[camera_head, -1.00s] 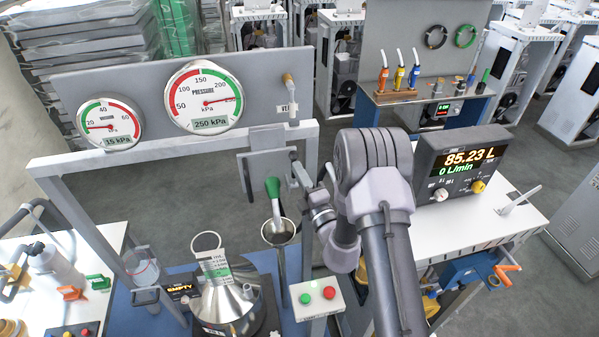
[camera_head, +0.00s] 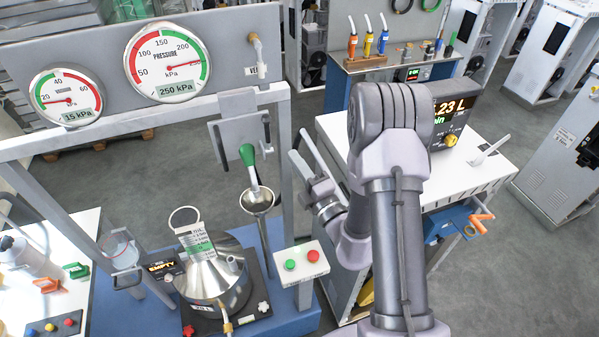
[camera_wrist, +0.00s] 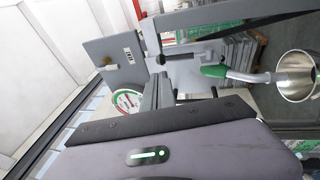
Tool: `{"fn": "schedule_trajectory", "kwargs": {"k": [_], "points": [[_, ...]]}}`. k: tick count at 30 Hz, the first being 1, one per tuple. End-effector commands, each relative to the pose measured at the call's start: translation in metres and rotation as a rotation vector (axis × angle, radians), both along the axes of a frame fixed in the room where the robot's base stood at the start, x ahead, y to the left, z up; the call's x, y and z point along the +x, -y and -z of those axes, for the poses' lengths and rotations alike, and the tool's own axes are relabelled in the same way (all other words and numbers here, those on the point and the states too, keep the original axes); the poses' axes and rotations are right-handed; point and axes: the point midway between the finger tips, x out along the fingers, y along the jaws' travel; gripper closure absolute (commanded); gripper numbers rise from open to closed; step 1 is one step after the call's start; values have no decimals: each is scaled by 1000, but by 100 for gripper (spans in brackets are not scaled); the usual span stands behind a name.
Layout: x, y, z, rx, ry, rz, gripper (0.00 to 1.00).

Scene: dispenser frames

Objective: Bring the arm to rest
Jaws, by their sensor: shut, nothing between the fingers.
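My arm (camera_head: 388,210) rises from the bottom of the head view, bends at a large grey joint, and folds down to its wrist at the left. My gripper (camera_head: 306,166) is beside that joint, right of the grey frame's post. It is small and partly turned away; it is shut, with nothing seen held. The ladle's metal cup also shows at the right of the wrist view (camera_wrist: 296,77). My wrist housing with a green light fills the bottom of the wrist view.
A frame with two pressure gauges (camera_head: 168,62) stands at the left. Below are a steel funnel vessel (camera_head: 215,280) and a box with green and red buttons (camera_head: 301,262). A white-topped cart (camera_head: 485,168) with a display (camera_head: 455,115) is behind my arm. Grey floor lies open at the right.

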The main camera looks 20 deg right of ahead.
Motion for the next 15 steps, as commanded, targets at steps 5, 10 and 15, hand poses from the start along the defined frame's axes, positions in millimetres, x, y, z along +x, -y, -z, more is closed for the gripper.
{"fn": "schedule_trajectory", "kwargs": {"k": [5, 10, 15], "points": [[-16, 3, 1, 0, -1, 0, 100], [-18, 3, -1, 0, -1, -1, 100], [-17, 3, -1, 0, -1, -1, 100]]}}
